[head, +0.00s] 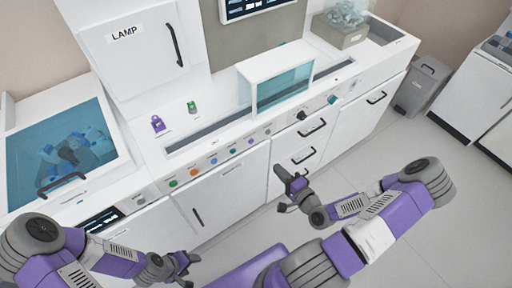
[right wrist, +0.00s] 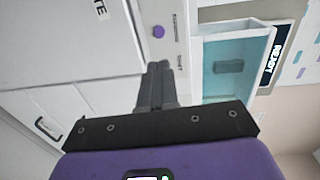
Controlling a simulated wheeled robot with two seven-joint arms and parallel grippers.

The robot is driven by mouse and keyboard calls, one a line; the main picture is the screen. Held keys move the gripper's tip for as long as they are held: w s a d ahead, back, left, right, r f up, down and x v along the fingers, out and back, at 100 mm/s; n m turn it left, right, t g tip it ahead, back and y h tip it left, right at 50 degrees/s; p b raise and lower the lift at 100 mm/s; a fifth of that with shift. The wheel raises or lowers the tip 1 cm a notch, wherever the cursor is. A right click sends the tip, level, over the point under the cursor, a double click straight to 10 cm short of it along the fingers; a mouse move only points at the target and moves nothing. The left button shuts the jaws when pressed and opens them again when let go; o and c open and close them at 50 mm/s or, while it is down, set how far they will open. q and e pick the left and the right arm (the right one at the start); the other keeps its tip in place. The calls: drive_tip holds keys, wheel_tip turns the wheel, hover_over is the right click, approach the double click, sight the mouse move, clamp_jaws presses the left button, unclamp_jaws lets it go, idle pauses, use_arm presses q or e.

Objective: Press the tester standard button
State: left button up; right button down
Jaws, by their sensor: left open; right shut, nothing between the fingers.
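A row of coloured buttons runs along the front edge of the white tester bench in the head view: a green button (head: 173,183), an orange button (head: 194,172), a blue button (head: 213,161) and others further right. I cannot read which is the standard button. My right gripper (head: 284,190) is shut and empty in front of the bench drawers. In the right wrist view its fingertips (right wrist: 159,68) point toward a purple button (right wrist: 158,31), apparently short of it, with small labels beside it. My left gripper (head: 187,265) is open and empty at the bottom, away from the bench.
A dark knob (head: 301,115) and teal knob (head: 332,99) sit right of the buttons.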

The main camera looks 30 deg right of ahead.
drive_tip(key=shift+w, duration=0.1)
drive_tip(key=b, duration=0.3)
approach(252, 142)
drive_tip(key=w, duration=0.5)
drive_tip(key=shift+w+a+f, duration=0.25)
drive_tip(key=shift+w, duration=0.65)
